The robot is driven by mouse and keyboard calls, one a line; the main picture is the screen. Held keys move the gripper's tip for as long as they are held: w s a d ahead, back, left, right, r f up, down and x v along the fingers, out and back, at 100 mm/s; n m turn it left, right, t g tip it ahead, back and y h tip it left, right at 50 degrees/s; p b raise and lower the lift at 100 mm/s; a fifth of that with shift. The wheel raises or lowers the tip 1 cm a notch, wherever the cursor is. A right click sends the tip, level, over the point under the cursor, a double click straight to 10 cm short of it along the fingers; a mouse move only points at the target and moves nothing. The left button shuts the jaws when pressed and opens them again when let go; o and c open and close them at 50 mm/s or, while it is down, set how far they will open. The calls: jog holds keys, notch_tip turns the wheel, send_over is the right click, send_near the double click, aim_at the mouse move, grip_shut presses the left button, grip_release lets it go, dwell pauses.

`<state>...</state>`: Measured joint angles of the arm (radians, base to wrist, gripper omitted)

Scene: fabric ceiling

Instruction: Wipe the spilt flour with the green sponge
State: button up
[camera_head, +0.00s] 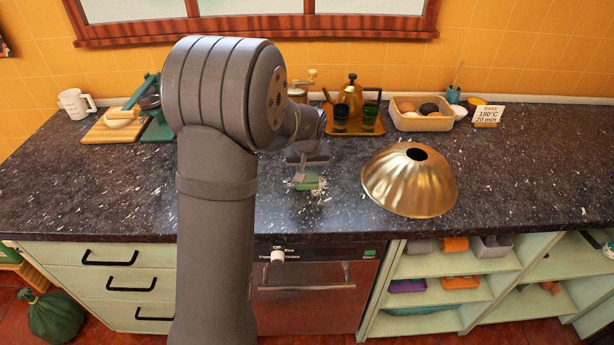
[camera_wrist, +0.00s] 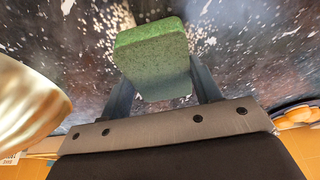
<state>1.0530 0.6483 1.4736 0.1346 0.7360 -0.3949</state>
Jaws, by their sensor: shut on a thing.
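The green sponge (camera_wrist: 152,62) is between the two fingers of my gripper (camera_wrist: 155,85) in the wrist view, and the fingers are shut on it. In the head view, the sponge (camera_head: 306,183) is small and partly hidden under my gripper (camera_head: 306,172), low over the dark speckled counter. White flour specks (camera_head: 318,188) lie on the counter around the sponge. In the wrist view, white specks (camera_wrist: 205,45) show beyond and beside the sponge, though the counter's own pattern is also pale-flecked. I cannot tell whether the sponge touches the counter.
A golden fluted dome (camera_head: 410,180) stands close to the right of my gripper. Behind are a tray with a kettle (camera_head: 350,97) and green glasses, and a basket (camera_head: 421,120). A cutting board (camera_head: 112,130) and mug are at left. The counter's right side (camera_head: 530,170) is clear.

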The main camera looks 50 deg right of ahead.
jog(key=shift+w+d+r, duration=0.1)
jog(key=shift+w+d, duration=1.05)
jog(key=shift+s+d+f, duration=0.2)
jog(key=shift+s+d, duration=0.05)
jog(key=shift+d, duration=0.15)
jog(key=shift+s+d+f, duration=0.15)
jog(key=shift+s+d, duration=0.05)
jog(key=shift+d, duration=0.2)
jog(key=shift+s+d+r, duration=0.1)
jog(key=shift+s+r, duration=0.1)
jog(key=shift+s+a+f, duration=0.1)
jog(key=shift+s+a, duration=0.45)
jog(key=shift+a, duration=0.1)
jog(key=shift+s+a, duration=4.25)
notch_tip(320, 180, up, 8)
jog(key=shift+w+d, duration=0.1)
